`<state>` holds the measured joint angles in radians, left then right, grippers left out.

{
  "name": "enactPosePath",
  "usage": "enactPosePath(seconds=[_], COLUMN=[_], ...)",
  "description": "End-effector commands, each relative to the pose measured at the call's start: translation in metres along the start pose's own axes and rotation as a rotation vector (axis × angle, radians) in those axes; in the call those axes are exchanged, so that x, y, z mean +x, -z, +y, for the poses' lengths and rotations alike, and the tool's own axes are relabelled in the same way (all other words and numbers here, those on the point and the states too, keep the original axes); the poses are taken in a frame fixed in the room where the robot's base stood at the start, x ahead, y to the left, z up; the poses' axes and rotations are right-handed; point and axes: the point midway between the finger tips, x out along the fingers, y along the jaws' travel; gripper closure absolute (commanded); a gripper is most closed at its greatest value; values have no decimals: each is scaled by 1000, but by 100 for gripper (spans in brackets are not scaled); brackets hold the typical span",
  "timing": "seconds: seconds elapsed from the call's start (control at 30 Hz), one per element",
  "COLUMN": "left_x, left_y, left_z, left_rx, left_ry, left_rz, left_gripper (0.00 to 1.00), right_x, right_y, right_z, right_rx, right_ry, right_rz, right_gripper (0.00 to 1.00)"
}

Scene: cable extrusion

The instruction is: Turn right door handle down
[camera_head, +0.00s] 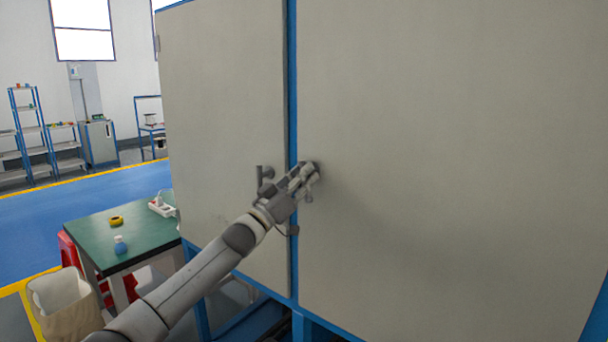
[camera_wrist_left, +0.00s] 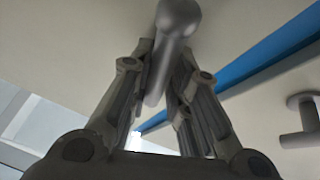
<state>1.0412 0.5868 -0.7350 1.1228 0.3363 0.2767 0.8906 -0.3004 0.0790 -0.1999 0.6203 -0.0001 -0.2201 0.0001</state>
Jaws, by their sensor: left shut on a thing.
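The right door handle is a grey metal lever on the large right door (camera_head: 450,150), close to the blue vertical strip. My left gripper (camera_head: 304,177) is at this handle in the head view and covers most of it. In the left wrist view the right handle (camera_wrist_left: 178,22) has a round end, and its bar runs between the two fingers of my left gripper (camera_wrist_left: 160,70). The fingers are shut on the bar. I cannot tell how far the lever is turned. The right gripper is not in view.
The left door's handle (camera_head: 264,178) is just left of the blue strip (camera_head: 292,80) and also shows in the left wrist view (camera_wrist_left: 300,120). A green-topped table (camera_head: 110,232) with small items stands at the left.

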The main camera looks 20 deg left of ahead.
Motion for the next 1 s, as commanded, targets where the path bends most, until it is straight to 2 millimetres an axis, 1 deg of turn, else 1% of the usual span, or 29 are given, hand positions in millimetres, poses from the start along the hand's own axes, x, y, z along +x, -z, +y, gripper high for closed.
enactPosePath(seconds=[0.03,0.1,0.4,0.97,1.0], left_x=[1,1,0,0,0], left_y=[2,1,0,-1,-1], left_z=[0,0,1,1,1], left_rx=[30,69,175,203,203], left_ry=[-13,-30,-80,-92,-92], left_rz=[-9,-18,-40,-45,-45], left_gripper=[100,100,100,100,80], right_x=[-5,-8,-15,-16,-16], right_y=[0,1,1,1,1], right_z=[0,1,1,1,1], right_rx=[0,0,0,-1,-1], right_ry=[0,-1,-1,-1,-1], right_rz=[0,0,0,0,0], right_gripper=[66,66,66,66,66])
